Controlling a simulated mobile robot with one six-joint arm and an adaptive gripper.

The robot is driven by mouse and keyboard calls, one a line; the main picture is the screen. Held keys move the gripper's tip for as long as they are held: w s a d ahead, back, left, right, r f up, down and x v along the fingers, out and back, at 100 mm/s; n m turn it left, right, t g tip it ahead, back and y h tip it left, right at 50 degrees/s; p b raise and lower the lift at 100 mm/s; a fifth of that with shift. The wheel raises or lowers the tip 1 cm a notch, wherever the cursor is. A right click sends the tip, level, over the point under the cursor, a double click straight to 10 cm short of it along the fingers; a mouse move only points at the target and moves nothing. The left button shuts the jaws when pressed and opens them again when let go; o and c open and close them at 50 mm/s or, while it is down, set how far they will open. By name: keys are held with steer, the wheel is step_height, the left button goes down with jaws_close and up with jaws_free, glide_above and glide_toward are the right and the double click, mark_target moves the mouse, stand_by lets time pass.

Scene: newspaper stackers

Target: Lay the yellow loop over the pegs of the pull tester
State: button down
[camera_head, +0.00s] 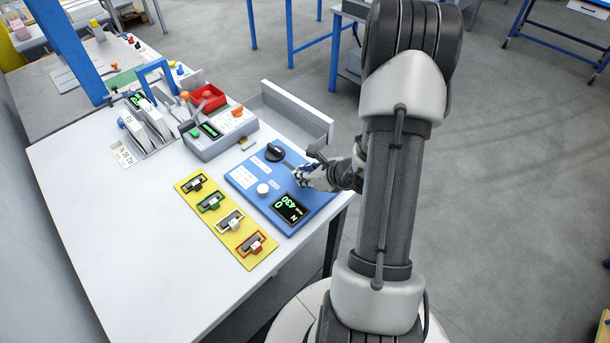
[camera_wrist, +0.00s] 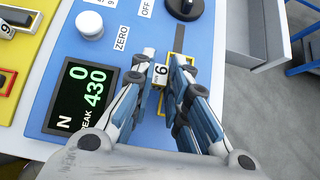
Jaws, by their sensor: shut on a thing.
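The pull tester (camera_head: 279,190) is a blue panel with a black knob, a white ZERO button and a display reading 0 N, peak 430. In the wrist view, my gripper (camera_wrist: 164,58) is low over the panel (camera_wrist: 112,64), right of the display. Its jaws are shut on the yellow loop, at a white tag (camera_wrist: 160,75) that seems marked 6. Part of the yellow loop (camera_wrist: 187,59) shows beside the right finger, near a grey slot (camera_wrist: 180,32).
A yellow board (camera_head: 221,212) with several tagged loops lies left of the tester. A grey device with a red tray (camera_head: 208,97) stands behind it. A grey open bin (camera_head: 290,112) is at the table's far right edge. The white table (camera_head: 130,230) is bare at left front.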

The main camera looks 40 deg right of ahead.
steer(key=shift+r+p, duration=2.1)
steer(key=shift+r, duration=0.85)
